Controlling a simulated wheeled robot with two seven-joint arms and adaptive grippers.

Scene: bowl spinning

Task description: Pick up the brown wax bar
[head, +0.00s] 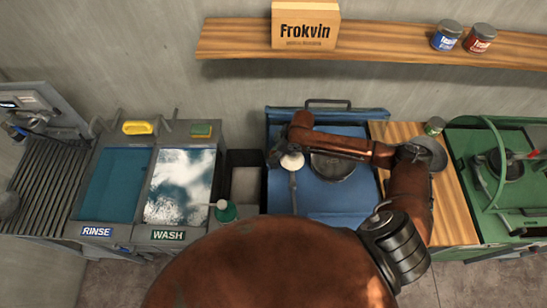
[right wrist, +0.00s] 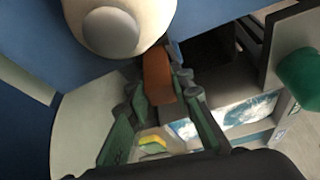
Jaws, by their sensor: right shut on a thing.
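The brown wax bar (right wrist: 157,75) shows in the right wrist view as a small orange-brown block between the fingertips of my right gripper (right wrist: 160,92). The gripper is shut on it. In the head view my right gripper (head: 275,156) is small and dark, at the left edge of the blue work surface (head: 335,202); I cannot make out the bar there. My left gripper is not in view.
A white-topped tool (head: 292,161) lies close beside the right gripper. A dark round pan (head: 333,166) is on the blue surface. A dark bin (head: 245,185) and the WASH basin (head: 180,187) with a green-capped bottle (head: 225,211) are left.

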